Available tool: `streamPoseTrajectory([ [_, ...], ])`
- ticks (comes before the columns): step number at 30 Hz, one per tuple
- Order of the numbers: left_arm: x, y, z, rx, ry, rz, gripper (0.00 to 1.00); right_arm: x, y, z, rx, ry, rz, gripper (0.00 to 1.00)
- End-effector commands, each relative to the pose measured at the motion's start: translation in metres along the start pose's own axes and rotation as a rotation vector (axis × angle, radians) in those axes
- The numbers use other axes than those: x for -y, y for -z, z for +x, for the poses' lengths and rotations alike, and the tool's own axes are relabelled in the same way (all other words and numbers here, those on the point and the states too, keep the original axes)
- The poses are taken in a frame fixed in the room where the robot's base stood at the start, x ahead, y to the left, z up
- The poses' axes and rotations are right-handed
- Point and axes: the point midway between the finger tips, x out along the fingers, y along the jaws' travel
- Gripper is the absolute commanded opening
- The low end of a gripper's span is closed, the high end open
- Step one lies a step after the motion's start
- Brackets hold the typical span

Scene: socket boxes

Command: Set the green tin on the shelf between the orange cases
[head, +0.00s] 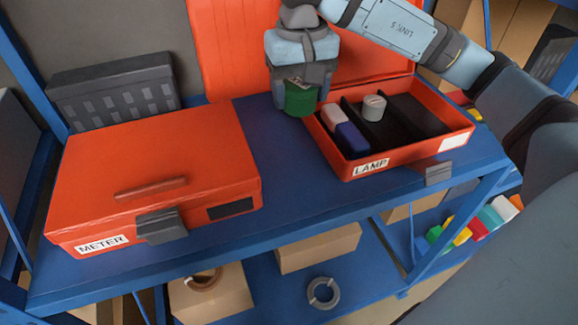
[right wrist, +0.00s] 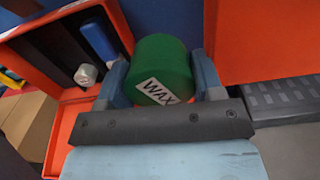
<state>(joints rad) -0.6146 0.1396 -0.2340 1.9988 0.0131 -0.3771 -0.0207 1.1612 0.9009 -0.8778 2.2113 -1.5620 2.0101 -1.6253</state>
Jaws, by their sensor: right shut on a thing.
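The green tin (head: 300,99) is in my right gripper (head: 302,84), over the blue shelf (head: 275,165) between the two orange cases. In the right wrist view the green tin (right wrist: 163,62), labelled WAX, sits between both fingers of my right gripper (right wrist: 163,80). I cannot tell whether its base touches the shelf. The left orange case (head: 150,160), labelled METER, is closed. The right orange case (head: 400,155), labelled LAMP, is open, its lid raised behind the gripper. The tin is close to the left wall of the LAMP case. My left gripper is not in view.
The LAMP case holds a white and blue block (head: 345,130) and a pale cylinder (head: 374,107). A dark grey crate (head: 115,90) stands behind the METER case. Bare shelf lies between the cases toward the front. Cardboard boxes and a grey ring (head: 323,293) sit lower.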

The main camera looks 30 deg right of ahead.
Motion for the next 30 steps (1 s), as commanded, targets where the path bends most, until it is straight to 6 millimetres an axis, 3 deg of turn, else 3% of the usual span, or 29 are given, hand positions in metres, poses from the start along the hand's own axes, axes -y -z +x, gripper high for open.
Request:
streamPoseTrajectory([
  [6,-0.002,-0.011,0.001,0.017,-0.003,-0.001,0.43,0.0,-0.001,0.048,0.008,-0.001,0.0,0.33],
  [15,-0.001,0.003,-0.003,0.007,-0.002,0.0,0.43,0.0,-0.001,0.122,0.007,-0.002,0.0,0.33],
  [30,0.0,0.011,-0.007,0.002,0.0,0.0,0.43,0.0,-0.001,0.179,0.004,-0.002,0.001,0.33],
])
